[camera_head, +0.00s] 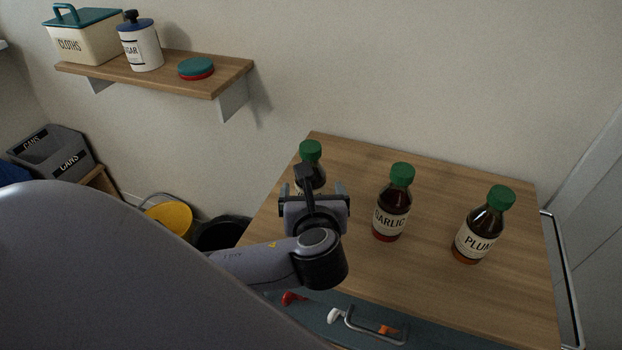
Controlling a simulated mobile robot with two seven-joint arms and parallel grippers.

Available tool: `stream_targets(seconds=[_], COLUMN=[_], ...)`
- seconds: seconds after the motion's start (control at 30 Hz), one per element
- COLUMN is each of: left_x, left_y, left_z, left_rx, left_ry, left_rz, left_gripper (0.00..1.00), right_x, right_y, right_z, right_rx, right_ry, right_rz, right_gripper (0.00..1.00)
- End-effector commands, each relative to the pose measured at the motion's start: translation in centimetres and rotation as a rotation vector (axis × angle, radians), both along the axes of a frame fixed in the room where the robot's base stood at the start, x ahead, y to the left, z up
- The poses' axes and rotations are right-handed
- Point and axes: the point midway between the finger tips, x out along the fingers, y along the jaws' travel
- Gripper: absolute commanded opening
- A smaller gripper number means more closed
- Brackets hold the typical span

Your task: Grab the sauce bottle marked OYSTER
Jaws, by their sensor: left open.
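Three dark sauce bottles with green caps stand upright on a wooden top (440,295). The left bottle (318,172) is partly hidden behind my left gripper, and its label cannot be read in full. The middle bottle (391,205) is marked GARLIC. The right bottle (480,228) is marked PLUM. My left gripper (313,188) is open, in front of the left bottle, with a finger showing to each side of it. Whether it touches the bottle cannot be told. My right gripper is not in view.
A wall shelf (215,86) holds a CLOTHS box (88,38), a jar (141,48) and a teal-and-red lid (196,69). A metal handle (372,330) sits below the top's front edge. A metal rail (563,270) runs along the right side. The wood between bottles is clear.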

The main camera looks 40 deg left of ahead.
Motion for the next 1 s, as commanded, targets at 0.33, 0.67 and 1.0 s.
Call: stream_targets(seconds=[0.33,0.67,1.0], left_x=[3.2,4.5,4.5], left_y=[2.8,3.6,3.6], left_z=[-2.1,-2.7,-2.7], left_rx=[-0.001,-0.006,-0.006], left_ry=[0.0,-0.001,-0.002], left_rz=[0.004,0.001,0.0], left_gripper=[0.91,0.91,0.27], right_x=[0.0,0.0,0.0], right_y=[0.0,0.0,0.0], right_z=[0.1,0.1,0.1], right_rx=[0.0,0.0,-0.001], right_ry=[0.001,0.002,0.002], right_rz=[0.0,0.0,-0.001], right_gripper=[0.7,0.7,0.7])
